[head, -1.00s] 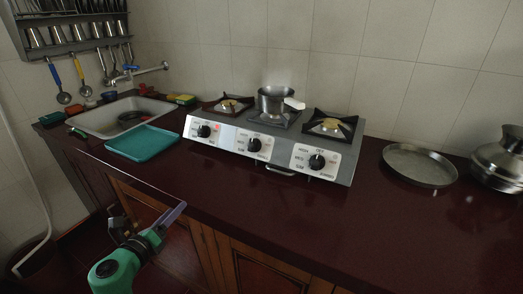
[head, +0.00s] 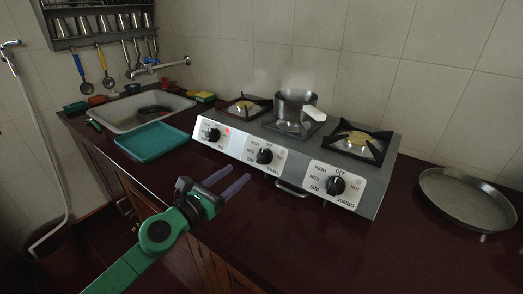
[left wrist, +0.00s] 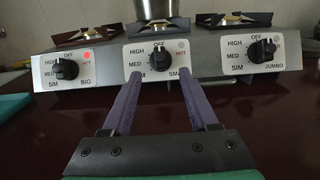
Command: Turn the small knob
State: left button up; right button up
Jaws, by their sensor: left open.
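The small knob (head: 264,156) is the black middle knob on the stove front, on a white panel with OFF, HIGH, MED and SIM marks. It also shows in the left wrist view (left wrist: 160,58), just beyond and between the fingertips. My left gripper (head: 238,177) is open and empty, in front of the stove and short of the knob, with its two purple fingers apart. In the left wrist view the fingers (left wrist: 161,76) point at the middle panel and cover part of its lower labels. My right gripper is not in view.
The BIG knob (head: 212,134), beside a lit red light, and the JUMBO knob (head: 335,185) flank the middle one. A steaming pot (head: 294,104) stands on the middle burner. A handle (head: 292,188) juts from the stove front. A teal tray (head: 151,140) lies left; a round pan (head: 467,198) lies right.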

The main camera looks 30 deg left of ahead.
aim_at(259, 156)
pick_arm(q)
jog(key=w+p, duration=0.1)
jog(key=w, duration=0.2)
jog(key=w+d+p, duration=0.1)
jog(key=w, duration=0.6)
jog(key=shift+w+d+p, duration=0.15)
jog(key=shift+w+p, duration=0.15)
jog(key=shift+p, duration=0.1)
jog(key=shift+w+d+f, duration=0.1)
jog(key=shift+w, duration=0.3)
grip_shut()
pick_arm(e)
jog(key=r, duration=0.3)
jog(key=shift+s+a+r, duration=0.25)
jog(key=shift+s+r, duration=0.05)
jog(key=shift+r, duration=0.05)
